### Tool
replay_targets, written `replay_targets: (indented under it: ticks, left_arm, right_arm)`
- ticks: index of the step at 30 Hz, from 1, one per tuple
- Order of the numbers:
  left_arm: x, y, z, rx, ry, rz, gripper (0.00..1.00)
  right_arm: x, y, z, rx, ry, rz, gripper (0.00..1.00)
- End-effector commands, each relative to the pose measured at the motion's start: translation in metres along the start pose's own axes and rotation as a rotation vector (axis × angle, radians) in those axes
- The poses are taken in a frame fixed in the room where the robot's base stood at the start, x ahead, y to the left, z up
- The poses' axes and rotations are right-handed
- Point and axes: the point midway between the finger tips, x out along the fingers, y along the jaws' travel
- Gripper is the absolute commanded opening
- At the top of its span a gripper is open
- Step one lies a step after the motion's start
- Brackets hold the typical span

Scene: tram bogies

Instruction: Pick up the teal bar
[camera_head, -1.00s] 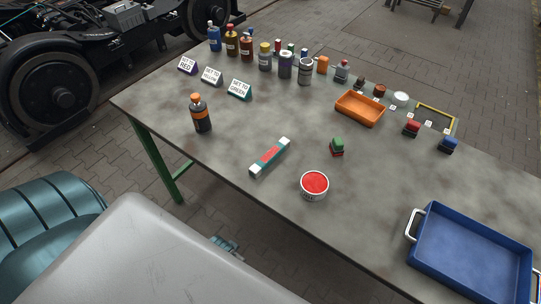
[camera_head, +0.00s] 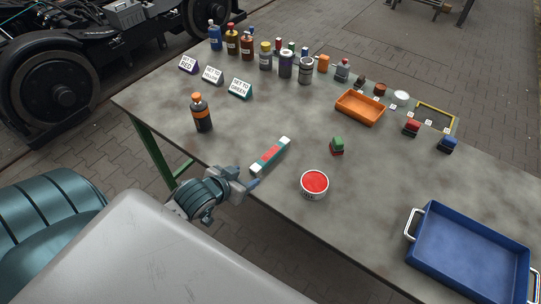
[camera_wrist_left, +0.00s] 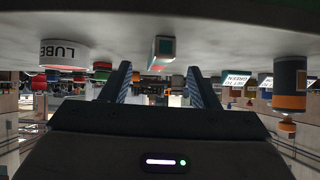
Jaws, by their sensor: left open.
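The teal bar (camera_head: 271,156) lies flat on the table near its front edge. It has white ends, teal sections and a red middle. In the left wrist view the bar (camera_wrist_left: 163,48) shows end-on, ahead of and between my fingers. My left gripper (camera_head: 252,183) is at the table's front edge, just short of the bar's near end. It is open and empty, and does not appear to touch the bar. The left wrist view is upside down and shows both fingers (camera_wrist_left: 160,72) apart. My right gripper is not in view.
A dark bottle with an orange cap (camera_head: 201,114) stands left. A blue tray (camera_head: 470,252) is at the right. The table is bare around the bar.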

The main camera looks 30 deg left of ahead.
Motion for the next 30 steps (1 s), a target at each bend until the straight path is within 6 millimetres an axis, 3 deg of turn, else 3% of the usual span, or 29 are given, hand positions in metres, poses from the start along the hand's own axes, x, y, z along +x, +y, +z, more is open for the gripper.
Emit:
replay_targets:
  ticks: [6, 15, 20, 30]
  left_arm:
    - [0.012, -0.01, -0.028, -0.016, 0.128, 0.039, 0.55]
    - [0.053, -0.008, -0.037, -0.023, 0.138, 0.041, 0.55]
    - [0.067, -0.007, -0.038, -0.02, 0.136, 0.042, 0.55]
    - [0.105, -0.001, -0.046, -0.021, 0.134, 0.042, 0.55]
  right_arm:
    - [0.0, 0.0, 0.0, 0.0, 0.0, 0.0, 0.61]
    - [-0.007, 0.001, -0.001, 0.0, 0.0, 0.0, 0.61]
    - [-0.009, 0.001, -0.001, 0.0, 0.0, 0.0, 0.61]
    - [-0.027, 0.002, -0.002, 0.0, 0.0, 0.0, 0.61]
